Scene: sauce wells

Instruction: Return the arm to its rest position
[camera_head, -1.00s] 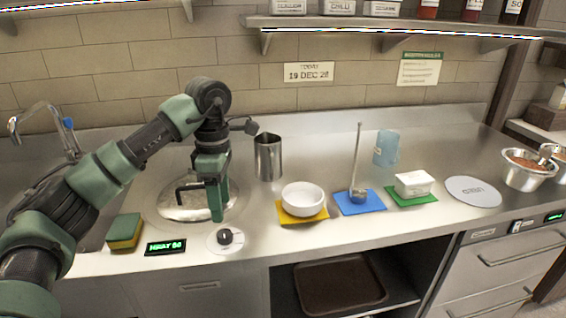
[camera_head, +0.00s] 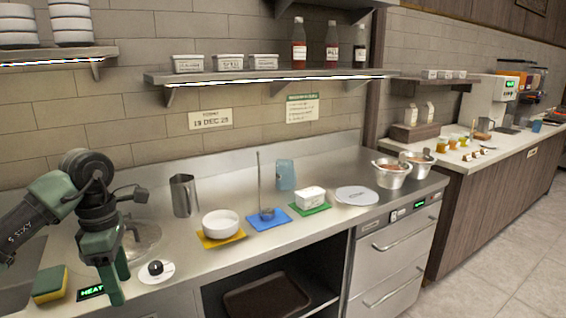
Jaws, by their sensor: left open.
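My left arm comes in from the left edge, bent at a green and black joint. My left gripper (camera_head: 118,284) points down near the counter's front edge, open, with nothing seen between its fingers. It hangs between the sponge (camera_head: 49,284) and the black knob (camera_head: 156,267), partly in front of the green-lit HEAT display (camera_head: 90,292). The round metal well lid (camera_head: 142,237) lies behind it, partly hidden by the arm. My right gripper does not show.
On the counter (camera_head: 180,284) stand a metal pitcher (camera_head: 184,196), a white bowl (camera_head: 220,223) on a yellow mat, a ladle (camera_head: 260,185) on a blue mat, a white tub (camera_head: 311,197) on a green mat and a blue cup (camera_head: 286,175). Metal sauce pots (camera_head: 391,174) are at the right.

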